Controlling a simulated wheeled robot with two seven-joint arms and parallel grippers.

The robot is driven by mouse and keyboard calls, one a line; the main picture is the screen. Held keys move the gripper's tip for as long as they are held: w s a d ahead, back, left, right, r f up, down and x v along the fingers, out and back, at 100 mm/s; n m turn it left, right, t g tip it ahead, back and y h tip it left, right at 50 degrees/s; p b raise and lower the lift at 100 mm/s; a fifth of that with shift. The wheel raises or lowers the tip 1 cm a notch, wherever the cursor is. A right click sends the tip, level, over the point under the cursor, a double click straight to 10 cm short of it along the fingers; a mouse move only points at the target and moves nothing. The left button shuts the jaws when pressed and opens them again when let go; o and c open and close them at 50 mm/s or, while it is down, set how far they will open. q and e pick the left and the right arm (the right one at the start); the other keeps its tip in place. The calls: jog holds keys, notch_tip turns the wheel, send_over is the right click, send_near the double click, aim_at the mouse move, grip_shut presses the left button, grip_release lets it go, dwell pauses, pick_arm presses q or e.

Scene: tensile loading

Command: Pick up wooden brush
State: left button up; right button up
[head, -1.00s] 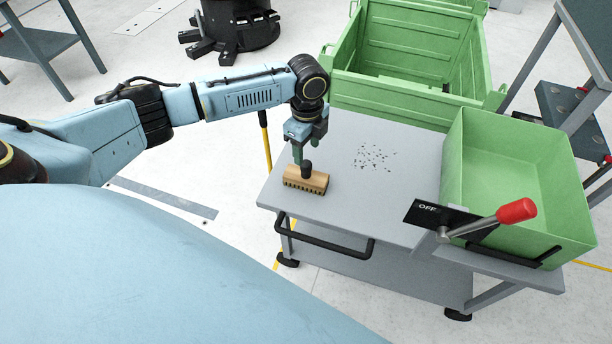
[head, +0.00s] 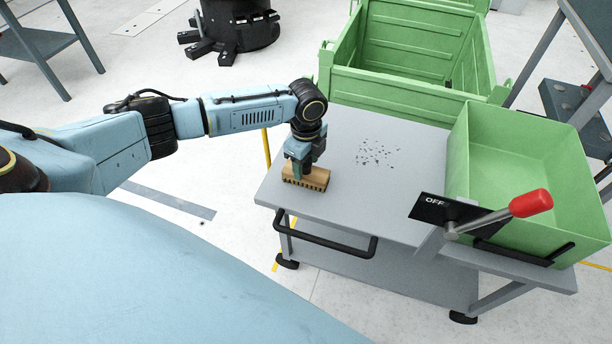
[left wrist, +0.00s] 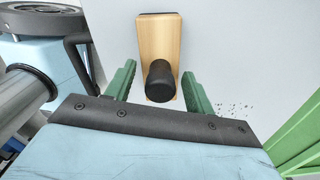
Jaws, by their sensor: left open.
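The wooden brush (head: 306,177) lies bristles down on the grey cart top near its left front corner. In the left wrist view the brush (left wrist: 158,40) shows its tan wooden back and a black knob (left wrist: 160,82). My left gripper (head: 300,166) is lowered right over the brush and hides the knob in the head view. In the left wrist view the green fingers of the left gripper (left wrist: 160,88) are open, one on each side of the knob, with gaps beside it. My right gripper is not in view.
Dark debris (head: 376,153) is scattered on the cart top (head: 350,200), right of the brush. A green bin (head: 520,170) and a red-knobbed lever (head: 530,203) marked OFF stand at the right. A large green crate (head: 410,60) stands behind the cart.

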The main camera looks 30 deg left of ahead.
pick_arm(q)
jog(key=shift+f, duration=0.15)
jog(key=c, duration=1.1)
grip_shut()
